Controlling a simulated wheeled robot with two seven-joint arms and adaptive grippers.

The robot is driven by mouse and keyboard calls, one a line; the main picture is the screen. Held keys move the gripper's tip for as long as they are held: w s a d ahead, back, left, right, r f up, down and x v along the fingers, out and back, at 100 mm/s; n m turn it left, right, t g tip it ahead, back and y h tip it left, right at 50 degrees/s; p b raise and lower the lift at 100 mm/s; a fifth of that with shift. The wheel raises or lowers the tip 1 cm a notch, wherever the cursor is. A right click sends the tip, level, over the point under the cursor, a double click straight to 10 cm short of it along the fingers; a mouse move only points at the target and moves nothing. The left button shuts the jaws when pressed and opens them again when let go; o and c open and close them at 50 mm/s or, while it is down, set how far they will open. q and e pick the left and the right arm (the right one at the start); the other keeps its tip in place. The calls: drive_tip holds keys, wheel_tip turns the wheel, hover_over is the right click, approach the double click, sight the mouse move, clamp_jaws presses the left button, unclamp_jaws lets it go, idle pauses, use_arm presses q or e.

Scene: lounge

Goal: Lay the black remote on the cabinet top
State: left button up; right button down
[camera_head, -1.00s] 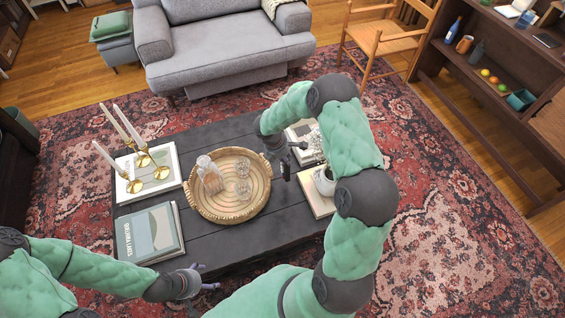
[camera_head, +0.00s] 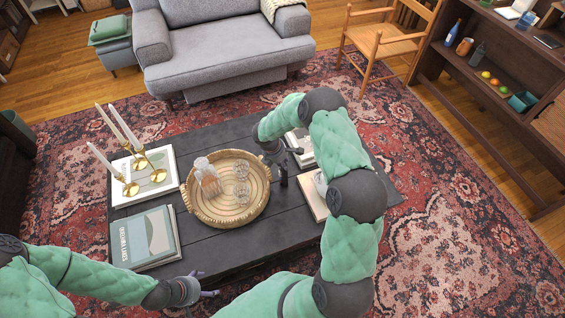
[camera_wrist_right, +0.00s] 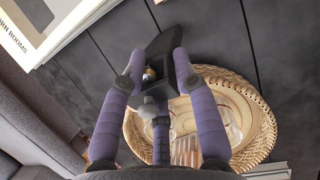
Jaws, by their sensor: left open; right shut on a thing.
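The black remote (camera_wrist_right: 168,42) is held in my right gripper (camera_wrist_right: 155,78), whose purple fingers close around it in the right wrist view. In the head view, my right gripper (camera_head: 285,153) is above the right part of the dark coffee table (camera_head: 215,258), and the remote (camera_head: 284,178) shows as a small dark piece below it. My left gripper (camera_head: 208,294) is open and empty near the table's front edge. A dark wooden cabinet (camera_head: 500,32) with an open shelf stands at the far right, well away from both grippers.
A woven tray (camera_head: 187,200) with glassware, books (camera_head: 147,238) and brass candlesticks (camera_head: 132,188) are on the coffee table. A wooden chair (camera_head: 385,40) stands left of the cabinet. Patterned rug (camera_head: 440,220) lies open between table and cabinet. A grey sofa (camera_head: 225,55) is behind.

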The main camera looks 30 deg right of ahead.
drive_tip(key=c, duration=0.9)
unclamp_jaws()
drive_tip(key=shift+f, duration=0.1)
drive_tip(key=shift+c, duration=0.2)
